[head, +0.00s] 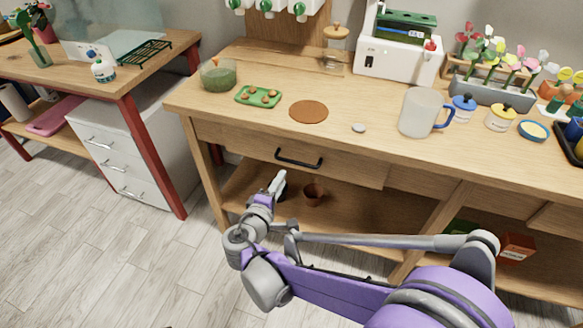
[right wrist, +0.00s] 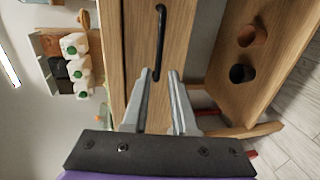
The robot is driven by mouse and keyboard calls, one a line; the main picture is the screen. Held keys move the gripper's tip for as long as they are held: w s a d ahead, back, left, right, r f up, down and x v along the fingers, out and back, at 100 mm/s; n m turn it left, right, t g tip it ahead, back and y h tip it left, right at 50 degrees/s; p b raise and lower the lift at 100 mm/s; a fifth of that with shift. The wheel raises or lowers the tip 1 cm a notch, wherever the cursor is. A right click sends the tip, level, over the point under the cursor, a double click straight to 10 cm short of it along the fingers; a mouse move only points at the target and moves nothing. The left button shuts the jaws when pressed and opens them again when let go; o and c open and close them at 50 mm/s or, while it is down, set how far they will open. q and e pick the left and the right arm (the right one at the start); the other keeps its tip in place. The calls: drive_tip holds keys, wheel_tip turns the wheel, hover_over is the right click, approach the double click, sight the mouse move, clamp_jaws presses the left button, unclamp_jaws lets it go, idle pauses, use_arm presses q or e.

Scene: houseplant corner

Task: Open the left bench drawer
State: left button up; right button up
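The left bench drawer (head: 235,142) is a wooden front under the left part of the workbench, and it looks shut. Its black bar handle (head: 299,158) runs along the front. In the right wrist view the handle (right wrist: 161,35) stands upright in the picture, its lower end seen between the fingertips. My right gripper (head: 281,178) is just below and left of the handle in the head view. In the right wrist view its two grey fingers (right wrist: 161,74) are apart with nothing held. Whether they touch the handle cannot be told. My left gripper is in neither view.
The bench top holds a green tray (head: 258,96), a cork mat (head: 308,111) and a frosted mug (head: 420,112). A terracotta pot (head: 314,194) stands on the lower shelf behind my arm. A white drawer cabinet (head: 125,160) stands at left. Floor in front is clear.

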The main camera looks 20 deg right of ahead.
sight(293, 162)
drive_tip(key=b+x, duration=0.1)
drive_tip(key=x, duration=0.9)
drive_tip(key=shift+w+d+b, duration=0.15)
drive_tip(key=shift+d+b, duration=0.1)
drive_tip(key=shift+b, duration=0.15)
clamp_jaws()
idle(0.9)
